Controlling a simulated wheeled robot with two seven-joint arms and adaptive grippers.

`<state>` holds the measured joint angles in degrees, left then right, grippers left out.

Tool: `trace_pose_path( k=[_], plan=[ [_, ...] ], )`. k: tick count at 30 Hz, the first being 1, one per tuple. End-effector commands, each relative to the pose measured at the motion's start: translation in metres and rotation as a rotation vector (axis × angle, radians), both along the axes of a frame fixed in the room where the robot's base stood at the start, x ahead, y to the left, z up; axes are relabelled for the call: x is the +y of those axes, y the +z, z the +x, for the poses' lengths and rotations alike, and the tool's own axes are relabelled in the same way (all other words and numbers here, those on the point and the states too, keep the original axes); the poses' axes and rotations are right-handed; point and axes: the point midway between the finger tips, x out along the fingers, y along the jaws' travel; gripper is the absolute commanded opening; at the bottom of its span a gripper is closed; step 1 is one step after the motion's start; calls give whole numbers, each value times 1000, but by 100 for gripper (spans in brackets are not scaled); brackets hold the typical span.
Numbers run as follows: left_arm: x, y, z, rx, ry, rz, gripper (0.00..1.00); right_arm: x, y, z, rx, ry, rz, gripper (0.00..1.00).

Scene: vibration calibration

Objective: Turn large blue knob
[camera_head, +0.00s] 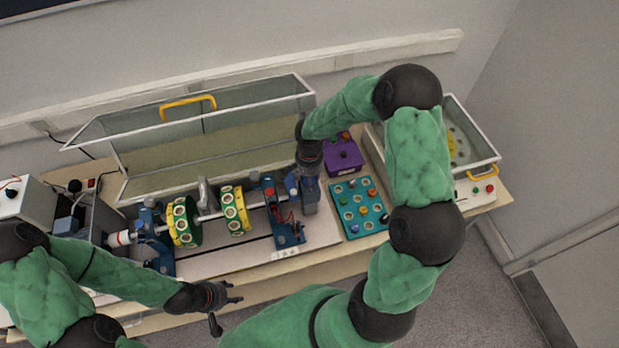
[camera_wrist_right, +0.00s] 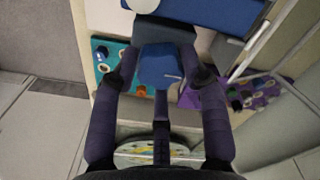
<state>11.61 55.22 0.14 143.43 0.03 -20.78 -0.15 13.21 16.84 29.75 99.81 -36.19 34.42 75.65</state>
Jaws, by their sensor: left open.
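The large blue knob (camera_wrist_right: 160,68) shows in the right wrist view as a blue faceted block between the fingers of my right gripper (camera_wrist_right: 162,75). The fingers lie on both sides of it and one below. I cannot tell whether they press on it. In the head view my right gripper (camera_head: 309,190) points down at the right end of the shaft rig, beside the blue bearing support (camera_head: 284,222), and mostly hides the knob. My left gripper (camera_head: 236,294) is open and empty in front of the bench's front edge.
The rig carries green-and-yellow discs (camera_head: 184,222) on a shaft. A teal board (camera_head: 350,222) with several knobs and a purple box (camera_head: 343,157) stand to the right. A clear cover with a yellow handle (camera_head: 188,104) stands open behind. A glass-topped case (camera_head: 481,150) is at far right.

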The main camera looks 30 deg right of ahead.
Motion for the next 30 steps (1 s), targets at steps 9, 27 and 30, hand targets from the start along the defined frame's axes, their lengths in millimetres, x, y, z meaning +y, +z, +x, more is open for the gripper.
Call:
trace_pose_path(
  k=[9, 27, 30],
  plan=[
    [0, -1, 0, 0, 0, 0, 47, -1, 0, 1, -3, 9, -1, 11],
    [0, -19, 0, 0, 0, 0, 47, -1, 0, 3, -6, 384, -3, 11],
    [0, -22, 0, 0, 0, 0, 47, -1, 0, 3, -7, 478, -3, 11]
  ],
)
